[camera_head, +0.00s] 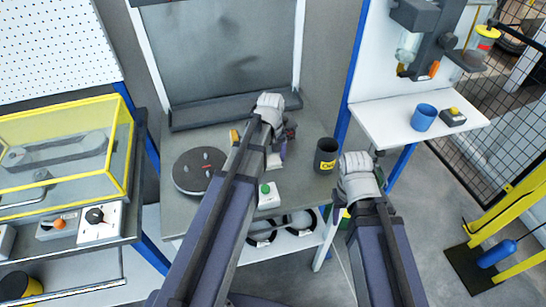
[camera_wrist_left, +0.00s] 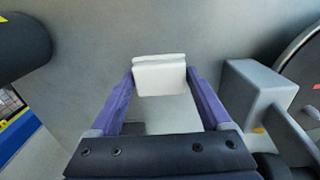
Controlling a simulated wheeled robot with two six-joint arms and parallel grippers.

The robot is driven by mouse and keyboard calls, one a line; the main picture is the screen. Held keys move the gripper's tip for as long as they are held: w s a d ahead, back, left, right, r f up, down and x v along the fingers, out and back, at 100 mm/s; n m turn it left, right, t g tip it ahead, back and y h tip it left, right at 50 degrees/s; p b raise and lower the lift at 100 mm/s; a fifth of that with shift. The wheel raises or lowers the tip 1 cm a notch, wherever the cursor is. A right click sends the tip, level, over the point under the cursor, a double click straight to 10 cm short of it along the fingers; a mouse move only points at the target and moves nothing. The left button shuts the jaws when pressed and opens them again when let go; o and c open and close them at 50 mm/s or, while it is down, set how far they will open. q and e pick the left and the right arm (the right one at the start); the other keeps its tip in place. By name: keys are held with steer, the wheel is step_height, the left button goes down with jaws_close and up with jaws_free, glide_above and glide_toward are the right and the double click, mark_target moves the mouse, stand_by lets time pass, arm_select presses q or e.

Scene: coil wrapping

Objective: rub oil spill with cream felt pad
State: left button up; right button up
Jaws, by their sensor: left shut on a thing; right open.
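My left gripper (camera_head: 282,150) is low over the grey bench top in the head view. In the left wrist view its purple fingers (camera_wrist_left: 160,88) are shut on the cream felt pad (camera_wrist_left: 159,78), a pale block gripped between the tips. The bench surface lies beyond the pad; I cannot tell whether they touch. I cannot make out an oil spill for certain; the arm and pad cover part of the bench. My right arm ends right of the black cup, its gripper mostly hidden behind the arm and not visibly holding anything.
A black cup with a yellow label (camera_head: 326,154) stands at the bench's right. A dark round plate (camera_head: 199,171) with pegs lies left. A white box with a green button (camera_head: 269,196) is at the front. A blue cup (camera_head: 424,117) stands on the right-hand shelf.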

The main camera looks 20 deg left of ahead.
arm_select(q)
steer(key=shift+a+r+p, duration=0.15)
steer(key=shift+r+p, duration=0.45)
steer(key=shift+r, duration=0.05)
step_height(320, 180, up, 5)
steer(key=p, duration=0.4)
steer(key=shift+f+p, duration=0.2)
steer(key=shift+p, duration=0.1)
steer(key=shift+r, duration=0.15)
step_height(320, 180, up, 3)
steer(key=p, duration=0.3)
steer(key=shift+f, duration=0.2)
